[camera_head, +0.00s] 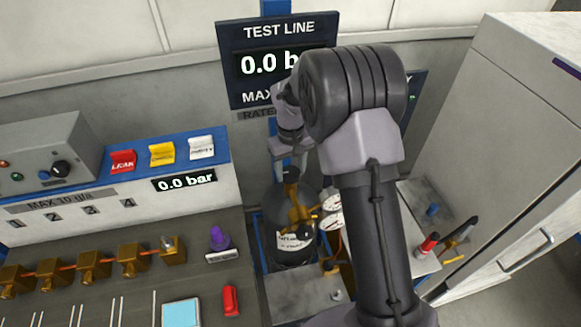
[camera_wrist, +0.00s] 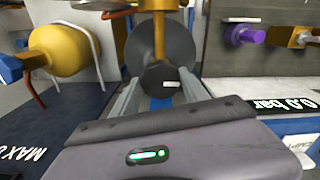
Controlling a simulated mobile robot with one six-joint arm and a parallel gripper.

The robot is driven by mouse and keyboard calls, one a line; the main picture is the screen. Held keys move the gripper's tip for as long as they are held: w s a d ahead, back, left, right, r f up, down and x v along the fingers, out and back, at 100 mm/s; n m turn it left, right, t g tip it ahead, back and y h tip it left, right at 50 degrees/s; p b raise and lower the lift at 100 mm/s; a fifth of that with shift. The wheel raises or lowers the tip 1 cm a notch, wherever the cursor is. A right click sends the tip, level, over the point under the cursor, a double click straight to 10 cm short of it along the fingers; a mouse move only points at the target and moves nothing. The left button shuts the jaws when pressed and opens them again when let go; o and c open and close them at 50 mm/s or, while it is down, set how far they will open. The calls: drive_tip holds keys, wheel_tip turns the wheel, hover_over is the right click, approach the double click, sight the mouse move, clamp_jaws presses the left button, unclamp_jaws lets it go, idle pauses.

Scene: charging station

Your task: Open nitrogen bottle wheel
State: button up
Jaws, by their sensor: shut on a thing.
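The nitrogen bottle (camera_head: 283,250) is dark with a pale label and stands in a blue-framed bay behind my arm. Its brass valve (camera_head: 296,212) is on top, and the dark wheel (camera_head: 291,174) is at the valve's upper end. My gripper (camera_head: 290,168) reaches the wheel from above, partly hidden by my wrist. In the wrist view the black wheel (camera_wrist: 162,78) with a small white mark sits between the two grey fingers of my gripper (camera_wrist: 158,92), which is shut on it. The brass valve body (camera_wrist: 159,30) shows beyond it.
Round gauges (camera_head: 333,203) sit right beside the valve. The test line display (camera_head: 262,62) behind reads 0.0 bar. A bench (camera_head: 200,262) with brass valves and a purple knob (camera_head: 219,238) is left. A grey cabinet (camera_head: 500,120) stands right. The wrist view shows a yellow vessel (camera_wrist: 65,50).

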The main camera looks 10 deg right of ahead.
sight(291, 172)
drive_tip(key=shift+w+n, duration=0.1)
drive_tip(key=shift+n, duration=0.3)
drive_tip(key=o, duration=1.4)
drive_tip(key=shift+r, duration=0.1)
wheel_tip(291, 172, up, 17)
drive_tip(key=p, duration=0.2)
drive_tip(key=shift+r+p, duration=0.15)
drive_tip(key=shift+p, duration=0.2)
